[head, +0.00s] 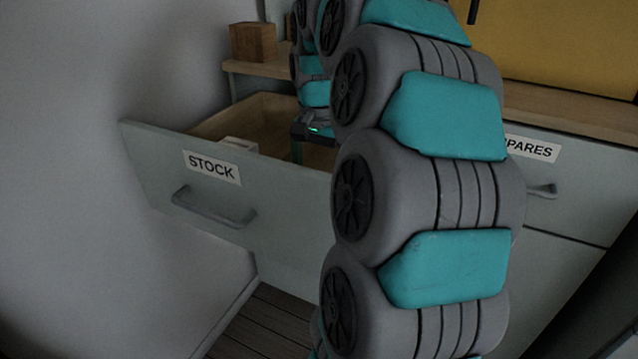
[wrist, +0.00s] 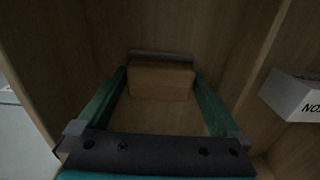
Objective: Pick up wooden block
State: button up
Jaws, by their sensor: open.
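A wooden block (wrist: 160,82) shows in the wrist view on the floor of the open drawer, between the tips of my gripper's two green fingers. My gripper (head: 312,150) points down into the drawer marked STOCK (head: 265,187) in the head view. Its fingers are apart, one on each side of the block; I cannot tell whether they touch it. The drawer front and my arm hide this block in the head view. Another brown wooden block (head: 253,42) stands on the counter at the back left.
A small white box with lettering (wrist: 300,97) lies in the drawer to the right in the wrist view. The drawer walls stand close around my gripper. A drawer marked SPARES (head: 570,185) is shut at the right. A wall bounds the left side.

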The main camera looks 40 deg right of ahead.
jog(key=c, duration=1)
jog(key=shift+r, duration=0.1)
